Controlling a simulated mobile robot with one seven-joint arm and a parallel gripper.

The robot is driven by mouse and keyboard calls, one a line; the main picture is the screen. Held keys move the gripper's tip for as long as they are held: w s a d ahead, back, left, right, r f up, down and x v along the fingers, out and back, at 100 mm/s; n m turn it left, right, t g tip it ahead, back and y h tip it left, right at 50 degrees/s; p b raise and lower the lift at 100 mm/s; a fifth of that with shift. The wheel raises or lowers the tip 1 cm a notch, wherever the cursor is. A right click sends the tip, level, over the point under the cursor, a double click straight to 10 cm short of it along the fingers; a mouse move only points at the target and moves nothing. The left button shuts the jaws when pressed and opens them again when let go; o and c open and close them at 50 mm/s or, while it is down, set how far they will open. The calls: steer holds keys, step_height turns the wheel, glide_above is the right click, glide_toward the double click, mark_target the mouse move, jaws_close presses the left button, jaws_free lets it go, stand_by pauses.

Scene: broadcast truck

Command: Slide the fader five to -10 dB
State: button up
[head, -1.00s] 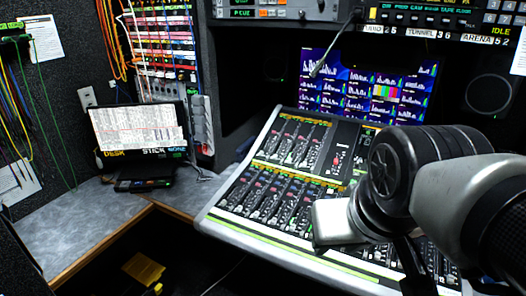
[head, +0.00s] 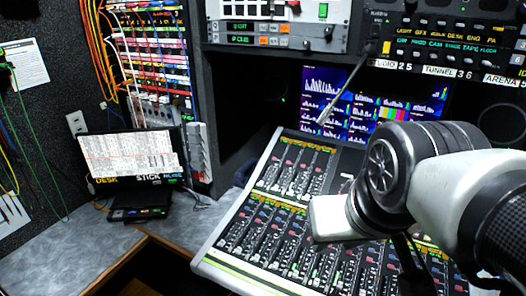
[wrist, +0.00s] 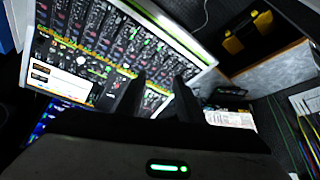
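The mixing console (head: 215,258) slopes across the middle of the head view, with rows of channel strips and faders. It also shows in the wrist view (wrist: 195,50), at the upper left and centre. I cannot single out fader five or read its dB marks in either view. My gripper (wrist: 158,88) shows in the wrist view as two dark fingers with a gap between them. They are over the console near its edge, with no fader visibly held. Contact with the panel cannot be told. In the head view my arm covers the console's right part, and the fingertips are not clear.
A small screen (head: 130,157) stands on the grey side counter (head: 60,255) at the left. A thin gooseneck microphone (head: 345,92) hangs before the monitor wall (head: 415,92). Patch cables (head: 102,55) run down the left rack. A yellow-and-black item (wrist: 247,33) shows at the wrist view's upper right.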

steer(key=shift+s+f, duration=0.2)
steer(key=shift+s, duration=0.05)
steer(key=shift+c, duration=1.2)
steer(key=m+g+b, duration=0.5)
steer(key=m+g, duration=0.1)
glide_above(295, 272)
step_height(295, 272, down, 22)
step_height(295, 272, down, 17)
steer(key=shift+s+f+b, duration=0.1)
steer(key=shift+b, duration=0.65)
jaws_close()
